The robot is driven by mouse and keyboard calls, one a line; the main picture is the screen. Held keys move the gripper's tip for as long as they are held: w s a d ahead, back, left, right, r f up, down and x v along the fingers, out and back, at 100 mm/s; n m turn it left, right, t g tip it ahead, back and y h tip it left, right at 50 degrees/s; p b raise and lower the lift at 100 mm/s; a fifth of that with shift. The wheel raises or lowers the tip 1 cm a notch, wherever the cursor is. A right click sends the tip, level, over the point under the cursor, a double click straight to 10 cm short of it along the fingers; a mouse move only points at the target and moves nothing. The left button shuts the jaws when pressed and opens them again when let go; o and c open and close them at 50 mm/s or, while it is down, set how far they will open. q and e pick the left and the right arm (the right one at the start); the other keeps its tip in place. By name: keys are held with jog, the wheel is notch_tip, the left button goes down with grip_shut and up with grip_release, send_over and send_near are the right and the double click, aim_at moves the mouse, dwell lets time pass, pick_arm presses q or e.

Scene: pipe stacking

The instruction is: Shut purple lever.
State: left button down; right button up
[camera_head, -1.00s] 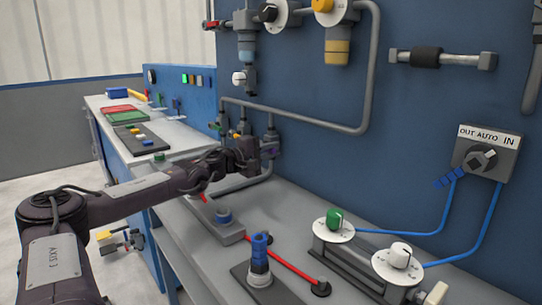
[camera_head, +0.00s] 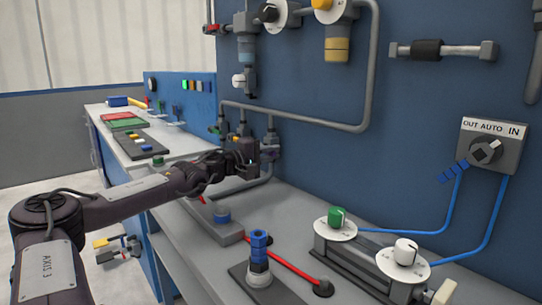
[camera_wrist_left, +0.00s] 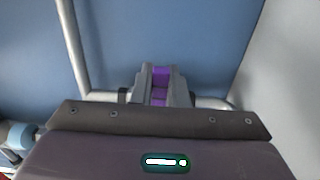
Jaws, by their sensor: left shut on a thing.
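The purple lever (camera_wrist_left: 161,73) shows in the left wrist view between the two grey fingers of my left gripper (camera_wrist_left: 160,86). The fingers are shut on it, with purple visible between them. In the head view my left gripper (camera_head: 268,154) is at the pipe valves by the blue wall, beyond the workbench top. There the gripper mostly hides the lever, so its angle is hard to tell. My right gripper does not show in these views.
Grey pipes (camera_head: 300,121) run along the blue wall (camera_head: 440,95) close to the gripper. A blue-topped fitting (camera_head: 260,250), a red lever bar (camera_head: 290,267) and a green knob (camera_head: 336,218) stand on the bench in front. A switch box (camera_head: 490,150) hangs at right.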

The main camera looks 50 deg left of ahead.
pick_arm(q)
jog(key=shift+f, duration=0.25)
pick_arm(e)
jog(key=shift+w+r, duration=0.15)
pick_arm(q)
jog(key=c, duration=1.5)
grip_release()
jog(key=shift+o, duration=0.3)
jog(key=shift+r, duration=0.1)
jog(key=shift+s, duration=0.1)
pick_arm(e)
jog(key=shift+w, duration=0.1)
